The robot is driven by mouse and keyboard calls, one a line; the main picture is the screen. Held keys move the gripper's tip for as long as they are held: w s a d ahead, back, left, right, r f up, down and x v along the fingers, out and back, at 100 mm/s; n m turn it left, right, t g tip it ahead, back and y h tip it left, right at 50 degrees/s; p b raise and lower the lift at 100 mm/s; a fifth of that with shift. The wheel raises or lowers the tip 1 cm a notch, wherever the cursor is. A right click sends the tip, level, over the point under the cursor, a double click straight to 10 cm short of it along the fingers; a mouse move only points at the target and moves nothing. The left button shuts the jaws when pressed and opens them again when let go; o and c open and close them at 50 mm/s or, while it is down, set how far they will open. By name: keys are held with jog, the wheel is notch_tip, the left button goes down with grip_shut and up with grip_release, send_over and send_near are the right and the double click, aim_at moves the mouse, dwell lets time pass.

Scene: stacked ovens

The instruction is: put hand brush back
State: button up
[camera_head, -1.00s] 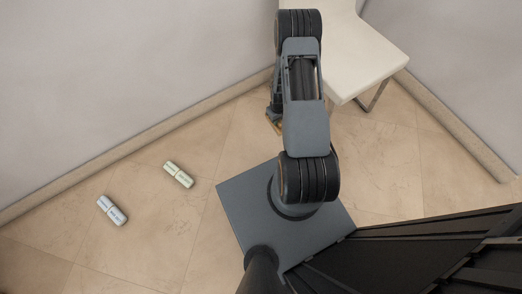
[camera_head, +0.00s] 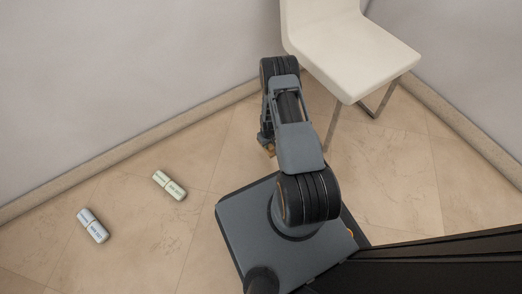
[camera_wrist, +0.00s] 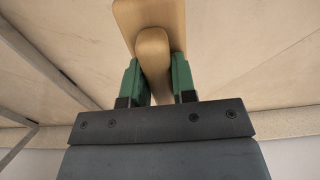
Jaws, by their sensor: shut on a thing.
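My gripper (camera_wrist: 156,66) has green fingers and is shut on a pale wooden piece, seen in the wrist view. This looks like the hand brush (camera_wrist: 150,14), with one long rounded part between the fingers and a wider part behind it. No bristles show. In the head view my arm hides most of the gripper; only a small tan bit (camera_head: 270,149) shows at the arm's left edge, above the tiled floor.
A cream chair (camera_head: 355,52) with metal legs stands against the wall just right of my arm. A dark panelled surface (camera_head: 430,265) fills the lower right.

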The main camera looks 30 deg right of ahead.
jog(key=f, duration=0.1)
jog(key=w+a+f+b, duration=0.1)
jog(key=w+a+f, duration=0.1)
jog(key=f, duration=0.1)
jog(key=shift+w+b, duration=0.2)
jog(key=shift+b, duration=0.2)
jog(key=shift+w+a+f+b, duration=0.15)
jog(key=shift+f+b, duration=0.65)
jog(key=shift+f, duration=0.85)
jog(key=shift+f, duration=0.1)
jog(key=o, duration=0.9)
